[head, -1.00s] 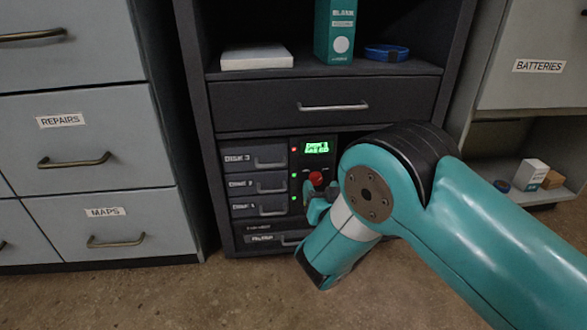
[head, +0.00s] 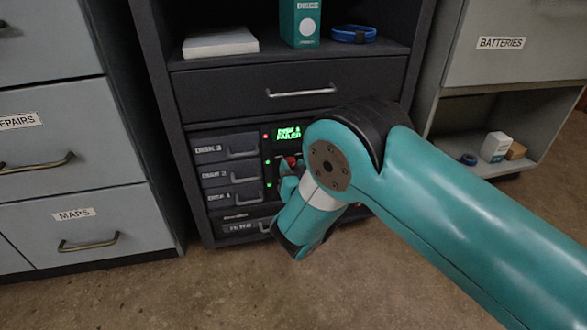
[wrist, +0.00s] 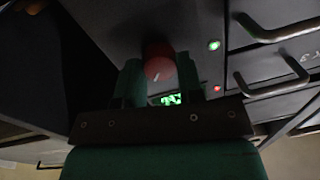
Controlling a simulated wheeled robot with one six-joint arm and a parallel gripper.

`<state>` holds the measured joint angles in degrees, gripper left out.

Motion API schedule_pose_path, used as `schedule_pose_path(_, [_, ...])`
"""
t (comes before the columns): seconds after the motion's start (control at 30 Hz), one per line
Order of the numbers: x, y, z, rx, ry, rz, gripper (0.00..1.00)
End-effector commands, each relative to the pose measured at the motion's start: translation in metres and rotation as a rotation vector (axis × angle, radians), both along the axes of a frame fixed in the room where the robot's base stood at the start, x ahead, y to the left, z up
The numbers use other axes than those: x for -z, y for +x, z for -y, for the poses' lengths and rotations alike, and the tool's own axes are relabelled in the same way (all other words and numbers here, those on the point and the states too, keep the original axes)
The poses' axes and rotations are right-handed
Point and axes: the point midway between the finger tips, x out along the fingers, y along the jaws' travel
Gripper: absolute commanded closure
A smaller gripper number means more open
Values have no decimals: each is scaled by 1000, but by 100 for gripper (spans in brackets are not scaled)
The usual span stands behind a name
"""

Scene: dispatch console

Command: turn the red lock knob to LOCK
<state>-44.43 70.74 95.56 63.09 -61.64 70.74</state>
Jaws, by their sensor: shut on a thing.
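The red lock knob (wrist: 158,66) is on the dark console panel, between the two green fingers of my gripper (wrist: 160,80) in the wrist view. The fingers are shut on it. In the head view the knob (head: 291,161) is partly covered by my gripper (head: 289,183), which reaches in from the front right. A lit green display (head: 290,128) sits just above the knob, its text too blurred to read surely.
Disk drawers with handles (head: 228,150) stand left of the knob. Small red and green lights lie between. A shelf above holds a white box (head: 221,43), a teal box (head: 300,22) and a blue ring (head: 354,34). Grey cabinets flank the console; floor in front is open.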

Motion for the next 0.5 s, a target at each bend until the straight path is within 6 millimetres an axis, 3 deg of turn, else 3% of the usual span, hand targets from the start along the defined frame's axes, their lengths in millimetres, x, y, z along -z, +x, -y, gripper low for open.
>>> schedule_pose_path(0.27, [-2, 0, 0, 0, -105, 29, 89])
schedule_pose_path(0.5, [-3, 0, 0, 0, -297, 85, 89])
